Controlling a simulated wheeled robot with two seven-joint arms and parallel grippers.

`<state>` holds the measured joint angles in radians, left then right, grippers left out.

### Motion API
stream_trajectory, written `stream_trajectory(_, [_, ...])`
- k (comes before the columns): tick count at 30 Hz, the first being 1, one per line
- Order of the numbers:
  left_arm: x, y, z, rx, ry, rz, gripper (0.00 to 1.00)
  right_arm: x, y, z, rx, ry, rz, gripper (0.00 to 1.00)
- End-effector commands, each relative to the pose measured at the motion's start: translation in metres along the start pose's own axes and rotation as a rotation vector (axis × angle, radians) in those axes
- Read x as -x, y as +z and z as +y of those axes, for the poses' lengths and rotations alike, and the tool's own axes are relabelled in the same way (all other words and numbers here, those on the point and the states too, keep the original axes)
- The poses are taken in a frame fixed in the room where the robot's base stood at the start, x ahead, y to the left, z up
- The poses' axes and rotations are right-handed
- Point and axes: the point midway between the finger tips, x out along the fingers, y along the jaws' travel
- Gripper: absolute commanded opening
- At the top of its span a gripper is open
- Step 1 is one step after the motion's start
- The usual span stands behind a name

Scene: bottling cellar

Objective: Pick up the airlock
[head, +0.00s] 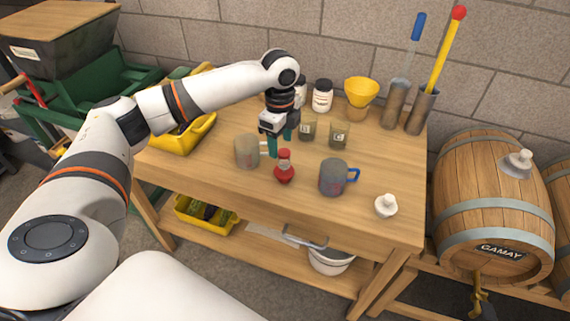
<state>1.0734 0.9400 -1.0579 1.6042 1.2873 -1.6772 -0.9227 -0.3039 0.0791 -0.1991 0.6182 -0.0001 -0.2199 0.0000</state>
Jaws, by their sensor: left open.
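No label marks the airlock. A small white knobbed piece (385,206) stands at the table's front right and looks like an airlock or bung. A small red bulb-shaped piece with a red cap (284,170) stands near the table's middle, and I cannot tell for sure which of the two is the airlock. My left gripper (280,146) points down, open, just behind the red piece and well to the left of the white one. Its teal fingers are apart, with nothing seen held between them. My right gripper is out of view.
A grey mug with blue handle (332,178) stands between the red and white pieces. Behind are glass cups (339,135), a yellow funnel (361,91) and tall holders (395,105). A barrel (493,215) stands right.

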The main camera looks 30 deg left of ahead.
Motion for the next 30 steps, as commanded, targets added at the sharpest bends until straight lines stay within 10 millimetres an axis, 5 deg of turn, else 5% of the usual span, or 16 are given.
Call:
stream_trajectory(5, [-0.018, 0.001, 0.0, 0.0, -0.001, -0.001, 0.56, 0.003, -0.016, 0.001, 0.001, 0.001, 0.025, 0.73])
stream_trajectory(13, [-0.049, 0.006, -0.001, -0.001, -0.003, 0.0, 0.56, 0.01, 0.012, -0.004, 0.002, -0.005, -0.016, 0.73])
stream_trajectory(18, [-0.069, 0.006, -0.001, 0.0, 0.0, 0.0, 0.56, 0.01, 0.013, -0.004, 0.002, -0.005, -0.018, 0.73])
stream_trajectory(26, [-0.072, 0.006, -0.001, -0.001, 0.001, 0.0, 0.56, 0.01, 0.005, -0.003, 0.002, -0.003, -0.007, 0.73])
stream_trajectory(30, [-0.071, 0.006, -0.001, -0.001, 0.001, 0.0, 0.35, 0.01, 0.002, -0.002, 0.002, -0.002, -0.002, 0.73])
